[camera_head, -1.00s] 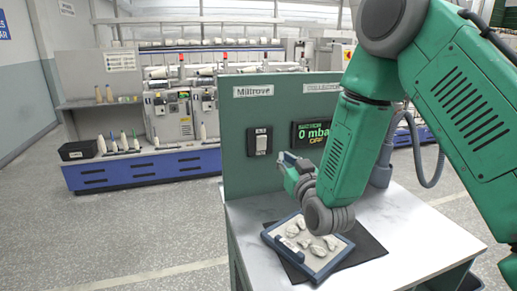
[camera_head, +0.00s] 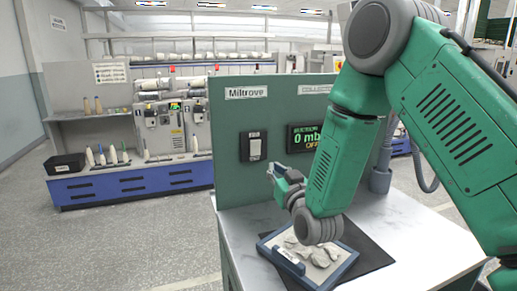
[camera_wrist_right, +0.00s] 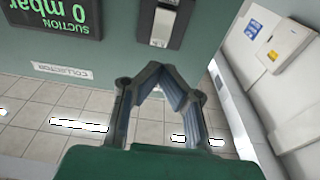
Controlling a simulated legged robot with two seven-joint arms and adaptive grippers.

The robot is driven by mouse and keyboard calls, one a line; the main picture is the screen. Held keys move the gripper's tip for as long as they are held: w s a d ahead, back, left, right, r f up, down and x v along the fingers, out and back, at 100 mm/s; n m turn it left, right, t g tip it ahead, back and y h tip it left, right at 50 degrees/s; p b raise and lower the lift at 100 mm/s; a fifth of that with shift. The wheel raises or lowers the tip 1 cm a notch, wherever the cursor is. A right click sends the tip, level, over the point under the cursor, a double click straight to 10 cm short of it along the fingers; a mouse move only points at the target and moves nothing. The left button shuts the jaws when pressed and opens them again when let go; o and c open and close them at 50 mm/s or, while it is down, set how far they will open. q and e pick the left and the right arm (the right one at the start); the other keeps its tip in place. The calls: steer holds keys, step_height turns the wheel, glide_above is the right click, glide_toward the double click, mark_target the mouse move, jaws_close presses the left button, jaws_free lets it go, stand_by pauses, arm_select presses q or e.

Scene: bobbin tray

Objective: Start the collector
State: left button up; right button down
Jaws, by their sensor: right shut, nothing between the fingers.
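The collector's switch (camera_head: 254,146) is a pale rocker in a dark frame on the green panel (camera_head: 232,115). The display (camera_head: 303,137) to its right reads 0 mbar and OFF. My right gripper (camera_head: 271,170) is shut and empty, just below and right of the switch in the head view, apart from it. In the right wrist view the picture is upside down: the switch (camera_wrist_right: 162,22) lies beyond the fingertips of the gripper (camera_wrist_right: 157,72), and the display (camera_wrist_right: 50,16) is at upper left with the COLLECTOR label (camera_wrist_right: 62,71) below. My left gripper is not in view.
A blue-rimmed tray (camera_head: 292,277) with pale fluffy lumps lies on a dark mat (camera_head: 372,255) on the white table (camera_head: 415,235), beneath my right wrist. A grey pipe (camera_head: 381,178) stands behind my arm. A winding machine (camera_head: 165,130) stands at the back left.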

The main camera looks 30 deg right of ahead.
mark_target(257, 144)
steer(key=p+x, duration=0.1)
steer(key=x, duration=1.2)
steer(key=shift+a+r, duration=0.15)
